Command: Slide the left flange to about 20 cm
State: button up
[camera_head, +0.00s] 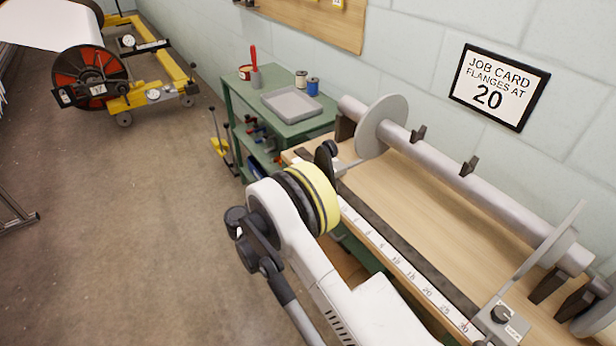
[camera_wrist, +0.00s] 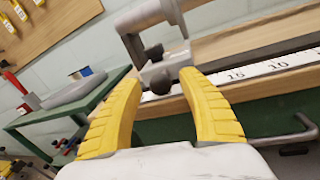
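The left flange (camera_head: 376,126) is a pale grey disc near the left end of the grey beam tube (camera_head: 445,165). Its grey bracket (camera_head: 346,166) with dark knobs stands at the low end of the white ruler strip (camera_head: 398,262). In the wrist view the bracket (camera_wrist: 150,22) rises just beyond my gripper (camera_wrist: 161,80), whose yellow fingers are apart. A dark round knob (camera_wrist: 160,83) appears between the fingertips; contact cannot be told. In the head view my wrist hides the fingers and part of the ruler. The right flange (camera_head: 540,240) stands near the tube's right end.
A green cart (camera_head: 285,125) with a grey tray (camera_head: 291,104) stands left of the wooden bench (camera_head: 430,210). A yellow trolley (camera_head: 150,95) stands far left. The floor between is clear.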

jog(key=v, duration=1.2)
jog(key=w+d+r+m+g+y, duration=0.2)
jog(key=d+r+m+g+y, duration=0.35)
jog(key=d+r, duration=0.85)
jog(key=s+d+r+m+y, duration=0.2)
jog(key=s+d+r+m, duration=0.2)
jog(key=s+d+m, duration=0.5)
jog(key=s+d+m+y, duration=0.2)
jog(key=s+m, duration=0.3)
jog(key=s, duration=0.4)
jog(key=s+d+m+y, duration=0.2)
jog(key=s+m, duration=0.3)
jog(key=s, duration=0.5)
jog(key=shift+d+f+y, duration=0.25)
jog(key=shift+y, duration=0.4)
